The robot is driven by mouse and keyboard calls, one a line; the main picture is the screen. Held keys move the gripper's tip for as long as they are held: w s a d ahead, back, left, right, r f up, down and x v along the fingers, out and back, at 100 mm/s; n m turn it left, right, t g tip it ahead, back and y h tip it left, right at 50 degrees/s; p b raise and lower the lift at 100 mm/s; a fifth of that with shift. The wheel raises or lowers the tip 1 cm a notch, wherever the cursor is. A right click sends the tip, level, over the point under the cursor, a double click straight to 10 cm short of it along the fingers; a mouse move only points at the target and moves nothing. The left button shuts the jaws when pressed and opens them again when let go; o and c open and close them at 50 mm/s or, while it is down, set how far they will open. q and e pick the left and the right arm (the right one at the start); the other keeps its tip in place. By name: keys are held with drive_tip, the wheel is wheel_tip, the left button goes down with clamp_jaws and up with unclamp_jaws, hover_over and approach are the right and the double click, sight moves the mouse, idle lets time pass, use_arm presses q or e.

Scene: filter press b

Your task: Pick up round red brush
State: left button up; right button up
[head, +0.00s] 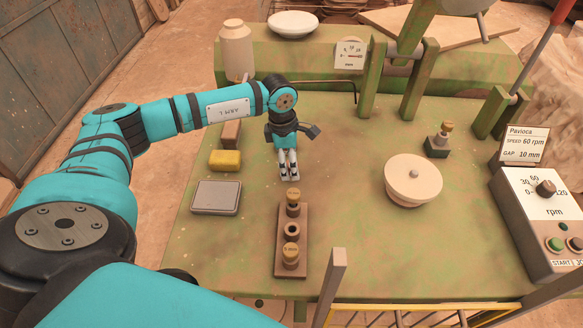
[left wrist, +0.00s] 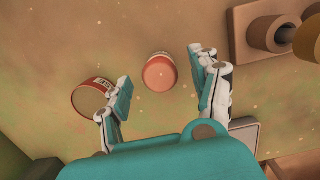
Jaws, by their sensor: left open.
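My left gripper (head: 288,170) is open and empty over the green table, pointing down, behind the brown peg block. Its two fingers also show spread apart in the left wrist view (left wrist: 160,95). A round thing with a reddish-pink top and a pale label (left wrist: 160,75) stands in the gap between the fingertips, apart from both. A second round thing, with a red and white side and a tan face (left wrist: 91,98), is beside the left finger, partly covered by it. I cannot tell which is the brush; no bristles show. Neither is seen in the head view. My right gripper is not in view.
The brown peg block (head: 280,262) stands in front of the gripper. A yellow block (head: 225,160), a brown block (head: 230,133) and a grey tray (head: 215,197) lie to its left. A cream round pot (head: 412,182) stands right, with clear tabletop between.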

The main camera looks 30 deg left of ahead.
use_arm(q)
wheel_tip(320, 180, down, 3)
drive_tip(key=shift+w+d+f, duration=0.1)
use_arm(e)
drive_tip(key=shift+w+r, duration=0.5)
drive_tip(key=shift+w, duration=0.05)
use_arm(q)
drive_tip(key=shift+c, duration=0.3)
drive_tip(key=c, duration=1.2)
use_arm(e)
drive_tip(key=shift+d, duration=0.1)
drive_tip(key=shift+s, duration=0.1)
use_arm(q)
wheel_tip(320, 180, up, 10)
drive_tip(key=shift+r+b, duration=0.1)
drive_tip(key=shift+b, duration=0.6)
drive_tip(key=o, duration=0.5)
drive_tip(key=c, duration=0.4)
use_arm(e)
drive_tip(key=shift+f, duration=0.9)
